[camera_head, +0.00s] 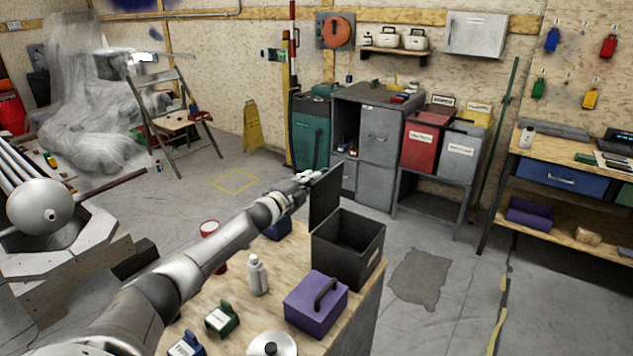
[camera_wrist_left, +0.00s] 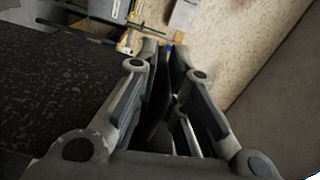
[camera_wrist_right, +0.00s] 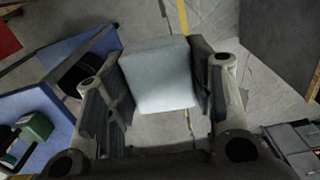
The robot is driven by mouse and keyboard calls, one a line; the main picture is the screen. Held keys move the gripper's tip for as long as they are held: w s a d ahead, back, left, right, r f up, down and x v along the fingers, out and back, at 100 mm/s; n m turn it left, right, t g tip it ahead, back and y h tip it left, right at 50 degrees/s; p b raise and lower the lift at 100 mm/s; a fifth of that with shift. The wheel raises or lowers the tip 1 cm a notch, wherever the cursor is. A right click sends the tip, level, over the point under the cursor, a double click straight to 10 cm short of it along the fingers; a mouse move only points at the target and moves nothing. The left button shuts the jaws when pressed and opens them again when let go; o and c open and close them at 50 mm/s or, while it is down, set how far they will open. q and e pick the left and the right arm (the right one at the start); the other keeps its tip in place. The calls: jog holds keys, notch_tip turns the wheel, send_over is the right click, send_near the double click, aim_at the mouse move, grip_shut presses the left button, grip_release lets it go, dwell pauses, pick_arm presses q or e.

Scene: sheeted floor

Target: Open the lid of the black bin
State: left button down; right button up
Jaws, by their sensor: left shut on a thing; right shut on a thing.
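The black bin (camera_head: 348,262) stands on the wooden workbench, its open top showing a dark inside. Its dark lid (camera_head: 325,200) stands about upright at the bin's left rim. My left gripper (camera_head: 306,177) is at the lid's upper left edge. In the left wrist view its fingers (camera_wrist_left: 163,85) are close together, shut on a thin dark part that I take to be the lid; the contact is partly hidden. My right gripper (camera_wrist_right: 160,88) shows only in its wrist view, shut on a pale grey block (camera_wrist_right: 158,75).
A red can (camera_head: 210,229) stands behind my left arm. Floor right of the bench is mostly clear.

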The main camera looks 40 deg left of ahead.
pick_arm(q)
jog(key=shift+a+f, duration=0.2)
jog(key=shift+f, duration=0.05)
dwell(0.3)
jog(key=c, duration=1.5)
grip_release()
jog(key=shift+r, duration=0.25)
jog(key=shift+s, duration=0.15)
pick_arm(e)
jog(key=shift+s+r, duration=0.1)
jog(key=shift+s, duration=0.05)
pick_arm(q)
jog(key=shift+s, duration=0.1)
jog(key=shift+s, duration=0.25)
jog(key=shift+s+d, duration=0.15)
jog(key=shift+s, duration=2.7)
jog(key=shift+s+d, duration=0.15)
jog(key=shift+s, duration=2.65)
